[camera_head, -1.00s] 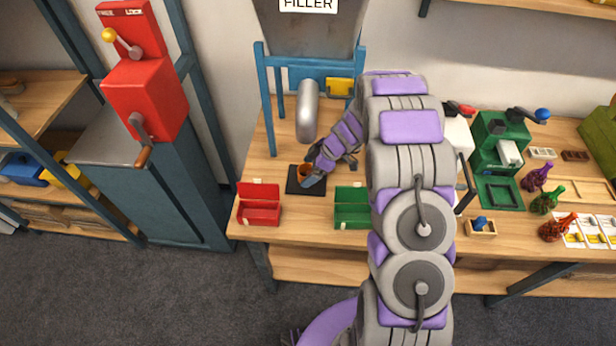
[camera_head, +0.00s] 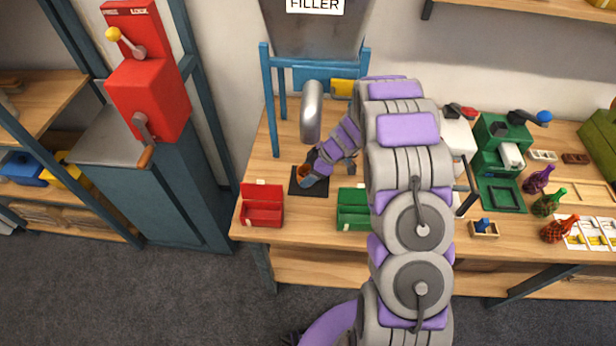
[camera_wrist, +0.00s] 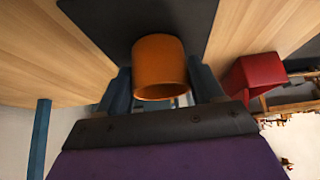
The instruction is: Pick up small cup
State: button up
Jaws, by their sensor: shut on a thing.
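The small cup is orange-brown and shows large in the wrist view (camera_wrist: 160,64), between the two dark blue fingers of my gripper (camera_wrist: 162,92). In the head view the cup (camera_head: 304,172) is small and partly hidden by my gripper (camera_head: 312,172). My gripper is shut on the cup from its right side in that view. The cup is at the black mat (camera_head: 296,187) under the filler spout; I cannot tell whether it touches the mat or is just above it.
The filler (camera_head: 316,45) with its grey spout (camera_head: 311,110) stands behind the cup. An open red box (camera_head: 262,212) and an open green box (camera_head: 352,215) stand on the table in front. A green machine (camera_head: 498,150) and several bottles are at the right.

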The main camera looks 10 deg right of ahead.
jog(key=shift+d, duration=0.4)
jog(key=c, duration=0.5)
jog(key=shift+o, duration=0.2)
jog(key=shift+a+r, duration=0.2)
jog(key=shift+r, duration=0.15)
jog(key=s+d, duration=0.1)
jog(key=d, duration=0.3)
jog(key=s+d+p, duration=0.1)
jog(key=d, duration=0.3)
jog(key=s+d+p, duration=0.1)
jog(key=d, duration=0.3)
jog(key=shift+s+d+r, duration=0.25)
jog(key=shift+s+r, duration=0.1)
jog(key=shift+s, duration=0.05)
notch_tip(320, 180, up, 13)
jog(key=p, duration=0.2)
jog(key=s+a+r+m+t+h, duration=0.1)
jog(key=a+r+m+t+h, duration=0.3)
jog(key=m, duration=1)
jog(key=shift+s+a+t+h, duration=0.3)
jog(key=shift+s+a+h, duration=0.1)
jog(key=shift+a+h, duration=0.4)
jog(key=shift+d+r, duration=0.1)
